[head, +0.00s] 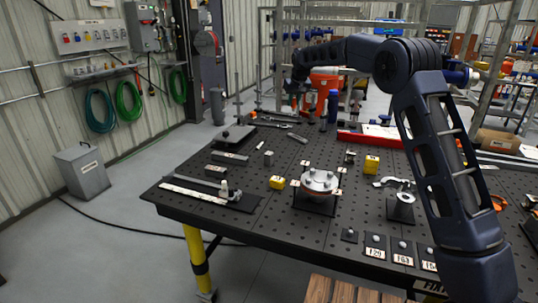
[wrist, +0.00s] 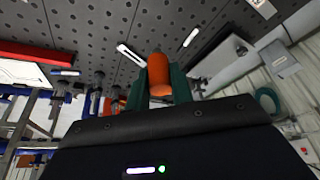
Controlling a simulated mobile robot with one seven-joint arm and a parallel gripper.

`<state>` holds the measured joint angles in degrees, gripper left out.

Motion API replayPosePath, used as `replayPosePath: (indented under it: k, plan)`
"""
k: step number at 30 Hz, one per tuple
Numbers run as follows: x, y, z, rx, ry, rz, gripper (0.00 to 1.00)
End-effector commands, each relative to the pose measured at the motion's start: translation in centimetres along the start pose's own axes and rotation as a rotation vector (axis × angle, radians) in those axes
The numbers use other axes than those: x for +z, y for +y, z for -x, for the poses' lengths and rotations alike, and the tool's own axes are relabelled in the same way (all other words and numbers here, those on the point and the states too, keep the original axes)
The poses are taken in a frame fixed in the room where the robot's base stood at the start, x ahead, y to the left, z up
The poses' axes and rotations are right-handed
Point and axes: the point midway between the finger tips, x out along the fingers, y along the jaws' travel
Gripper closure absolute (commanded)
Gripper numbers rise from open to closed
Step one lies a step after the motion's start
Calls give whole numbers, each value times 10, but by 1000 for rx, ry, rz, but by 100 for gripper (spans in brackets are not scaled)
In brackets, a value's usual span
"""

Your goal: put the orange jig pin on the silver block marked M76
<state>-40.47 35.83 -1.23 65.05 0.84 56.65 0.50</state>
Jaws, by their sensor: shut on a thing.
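My gripper (wrist: 160,88) is shut on the orange jig pin (wrist: 159,68), seen between its two green fingers in the wrist view. In the head view my arm reaches over the far part of the dark perforated table (head: 240,205), and its fingers are too small to make out. A small grey block (head: 268,158) stands on the table left of centre, beside a longer grey bar (head: 230,157). I cannot read M76 on any block, so I cannot tell which is the marked one.
A round flanged part (head: 319,181) with small labels around it stands mid-table. Yellow blocks (head: 277,182) (head: 371,163), a clamp (head: 399,198) and a red tray (head: 370,138) are also on the table. Labelled dark plates (head: 375,250) line the near edge.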

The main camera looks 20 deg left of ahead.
Motion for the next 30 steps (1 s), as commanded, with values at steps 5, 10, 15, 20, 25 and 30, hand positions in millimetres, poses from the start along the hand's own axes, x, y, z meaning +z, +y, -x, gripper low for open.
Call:
replayPosePath:
  k: [5,10,15,20,25,30]
  plan:
    - [-7,-68,-3,-22,1,61,100]
    - [-8,-103,-4,-33,1,93,100]
    - [-6,-115,-11,-37,0,103,100]
    - [6,-115,-38,-37,-3,103,100]
    - [20,-114,-73,-36,-3,102,100]
    - [34,-115,-106,-37,-2,102,100]
